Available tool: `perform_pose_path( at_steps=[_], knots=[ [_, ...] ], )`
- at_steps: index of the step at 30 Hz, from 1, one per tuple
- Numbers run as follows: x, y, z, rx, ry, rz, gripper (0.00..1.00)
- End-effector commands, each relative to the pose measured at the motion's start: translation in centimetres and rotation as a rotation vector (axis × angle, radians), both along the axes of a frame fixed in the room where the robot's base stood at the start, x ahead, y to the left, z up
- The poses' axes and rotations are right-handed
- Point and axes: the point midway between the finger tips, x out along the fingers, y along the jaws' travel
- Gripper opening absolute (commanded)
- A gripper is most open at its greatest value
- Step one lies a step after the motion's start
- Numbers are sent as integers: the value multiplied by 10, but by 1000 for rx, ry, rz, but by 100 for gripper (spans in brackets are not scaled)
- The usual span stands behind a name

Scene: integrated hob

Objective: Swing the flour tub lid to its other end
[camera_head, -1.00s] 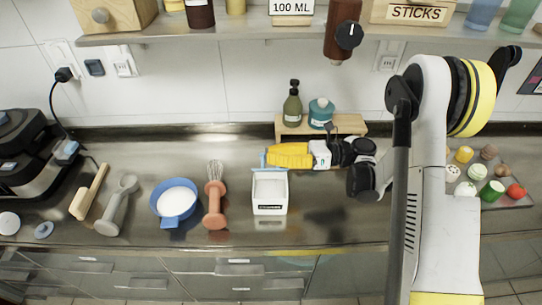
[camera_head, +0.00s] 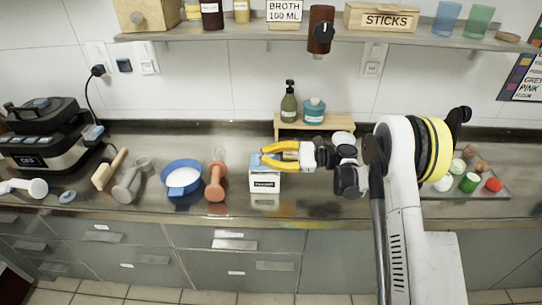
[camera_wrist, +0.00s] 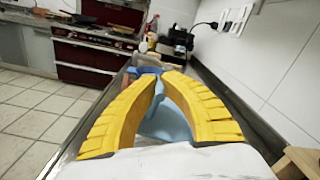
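The flour tub (camera_head: 265,185) is a small white box with a dark label on its front, standing on the counter below my gripper. Its light blue lid (camera_head: 254,167) shows at the tub's upper left, partly hidden by my fingers. In the wrist view a light blue surface (camera_wrist: 168,122), apparently the lid, lies below and between my fingers. The lid's exact angle is hard to tell. My gripper (camera_head: 263,155) reaches in from the right over the tub's top.
A whisk with an orange handle (camera_head: 215,185) and a blue bowl of white contents (camera_head: 182,180) stand close left of the tub. A wooden riser (camera_head: 330,127) with a green bottle (camera_head: 289,105) and teal jar (camera_head: 314,110) is behind. A shelf (camera_head: 300,38) hangs above.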

Motion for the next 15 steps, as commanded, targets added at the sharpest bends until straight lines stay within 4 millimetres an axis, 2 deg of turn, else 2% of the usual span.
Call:
perform_pose_path(
  at_steps=[2,15],
  knots=[
    [-3,1,-3,-1,-44,0,0],
    [-8,1,-12,-2,-39,1,0]
  ],
)
